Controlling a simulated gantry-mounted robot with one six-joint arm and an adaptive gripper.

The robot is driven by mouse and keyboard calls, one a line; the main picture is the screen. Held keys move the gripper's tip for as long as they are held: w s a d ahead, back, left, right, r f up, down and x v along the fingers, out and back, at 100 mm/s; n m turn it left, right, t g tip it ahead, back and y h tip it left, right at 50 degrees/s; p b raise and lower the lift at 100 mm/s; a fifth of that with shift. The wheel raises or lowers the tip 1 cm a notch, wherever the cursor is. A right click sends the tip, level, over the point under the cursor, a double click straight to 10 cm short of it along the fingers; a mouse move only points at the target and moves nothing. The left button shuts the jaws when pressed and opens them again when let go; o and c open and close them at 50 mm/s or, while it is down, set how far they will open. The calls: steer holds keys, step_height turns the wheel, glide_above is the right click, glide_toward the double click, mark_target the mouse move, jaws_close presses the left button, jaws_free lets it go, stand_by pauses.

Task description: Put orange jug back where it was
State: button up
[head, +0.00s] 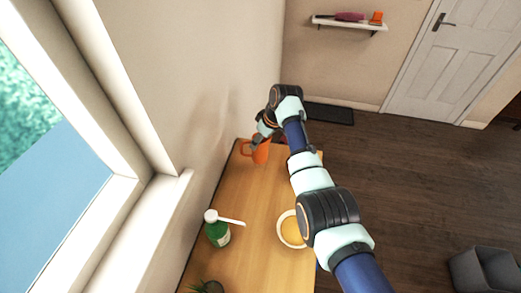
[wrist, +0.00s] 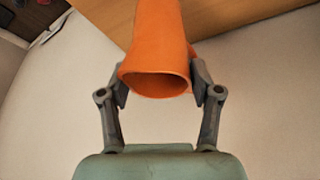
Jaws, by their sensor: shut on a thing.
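The orange jug (head: 260,153) is at the far end of the wooden table, close to the wall, with its handle toward the left. My gripper (head: 262,137) is at the top of the jug from the far side, shut on it. In the wrist view the orange jug (wrist: 158,40) stands between the two fingers of my gripper (wrist: 158,82), its open rim toward the camera. The fingers press on both sides near the rim. I cannot tell whether the jug's base touches the table.
The wooden table (head: 250,205) also holds a green pump bottle (head: 217,234), a round pale-rimmed dish (head: 283,230) partly behind my arm, and a plant (head: 211,287) at the near edge. A window and wall bound the left.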

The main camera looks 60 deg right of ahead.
steer(key=shift+f+b, duration=0.45)
steer(key=shift+f, duration=1.75)
steer(key=shift+f, duration=0.2)
steer(key=o, duration=1.5)
steer(key=shift+r, duration=0.1)
steer(key=p+v, duration=0.3)
steer(key=v, duration=0.9)
steer(key=shift+r, duration=0.1)
